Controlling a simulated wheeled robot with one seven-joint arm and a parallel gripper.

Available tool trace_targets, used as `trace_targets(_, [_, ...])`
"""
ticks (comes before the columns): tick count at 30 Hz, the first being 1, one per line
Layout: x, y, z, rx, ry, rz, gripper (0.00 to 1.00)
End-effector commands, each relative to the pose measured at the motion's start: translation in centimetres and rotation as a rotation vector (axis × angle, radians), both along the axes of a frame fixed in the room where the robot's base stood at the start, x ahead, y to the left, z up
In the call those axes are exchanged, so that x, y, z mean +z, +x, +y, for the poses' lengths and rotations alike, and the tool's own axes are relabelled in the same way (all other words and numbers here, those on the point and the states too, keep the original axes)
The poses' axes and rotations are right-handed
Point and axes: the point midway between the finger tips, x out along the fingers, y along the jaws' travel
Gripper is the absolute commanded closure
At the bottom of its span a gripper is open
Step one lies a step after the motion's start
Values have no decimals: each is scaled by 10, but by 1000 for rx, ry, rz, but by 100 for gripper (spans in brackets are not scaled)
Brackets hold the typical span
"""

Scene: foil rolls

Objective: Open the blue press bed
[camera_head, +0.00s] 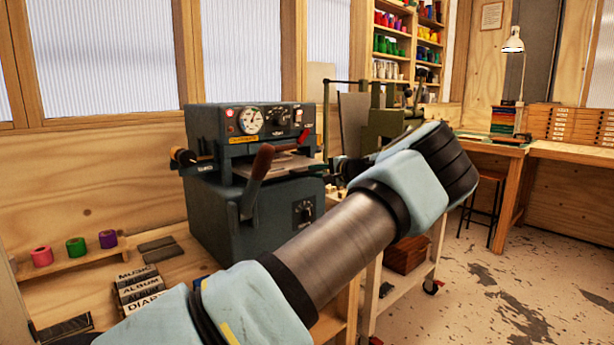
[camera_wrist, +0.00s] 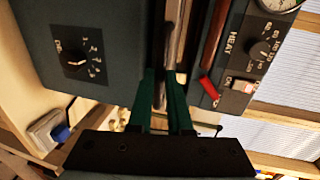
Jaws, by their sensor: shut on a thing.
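The blue-grey press (camera_head: 235,215) stands on the bench, with a gauge and dials on its upper front. Its pale bed (camera_head: 280,166) shows in the slot between the upper and lower housings. A lever with a brown handle (camera_head: 262,162) stands in front of it. In the wrist view the press (camera_wrist: 65,35) appears turned sideways, and the bed shows as a narrow strip (camera_wrist: 175,45) in the slot. My gripper (camera_wrist: 163,75) reaches to this slot, its green fingers shut on a dark part at the bed's edge. In the head view my arm hides most of the gripper.
A small rack with coloured foil rolls (camera_head: 77,247) and lettered blocks (camera_head: 140,285) lie on the bench left of the press. A green machine (camera_head: 385,128) stands behind my arm. The floor (camera_head: 500,270) at right is largely open.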

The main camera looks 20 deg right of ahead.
Motion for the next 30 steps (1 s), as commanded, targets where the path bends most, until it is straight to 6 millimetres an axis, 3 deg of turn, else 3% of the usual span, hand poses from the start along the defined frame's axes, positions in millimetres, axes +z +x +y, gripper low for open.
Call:
trace_targets(6, [-5,-53,-27,-5,-2,1,100])
trace_targets(15, [-3,-112,-54,-3,-1,2,100])
trace_targets(22, [-2,-137,-65,0,-1,2,100])
trace_targets(30, [-1,-145,-69,1,0,1,100])
